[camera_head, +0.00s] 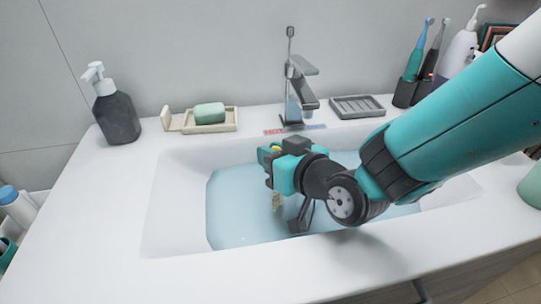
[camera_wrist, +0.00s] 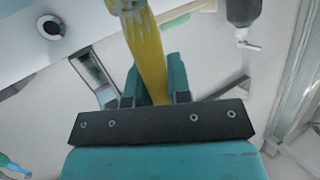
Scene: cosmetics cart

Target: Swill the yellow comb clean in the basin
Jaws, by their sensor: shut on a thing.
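My gripper (camera_head: 270,158) is over the left half of the white basin (camera_head: 172,200), which holds pale blue water (camera_head: 235,215). In the wrist view its two teal fingers (camera_wrist: 155,80) are shut on the yellow comb (camera_wrist: 148,50). The comb's far end is pale and streaked and runs out of the top of that view. In the head view a small yellow part of the comb (camera_head: 276,150) shows at the fingers. A pale piece hangs below the gripper at the water, seemingly the comb's lower end; how deep it sits is unclear.
A chrome faucet (camera_head: 300,90) stands behind the basin, close to my gripper. A dark soap dispenser (camera_head: 115,115) and a dish with green soap (camera_head: 209,113) are at the left. A grey soap dish (camera_head: 357,107) and a toothbrush holder (camera_head: 405,92) are at the right.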

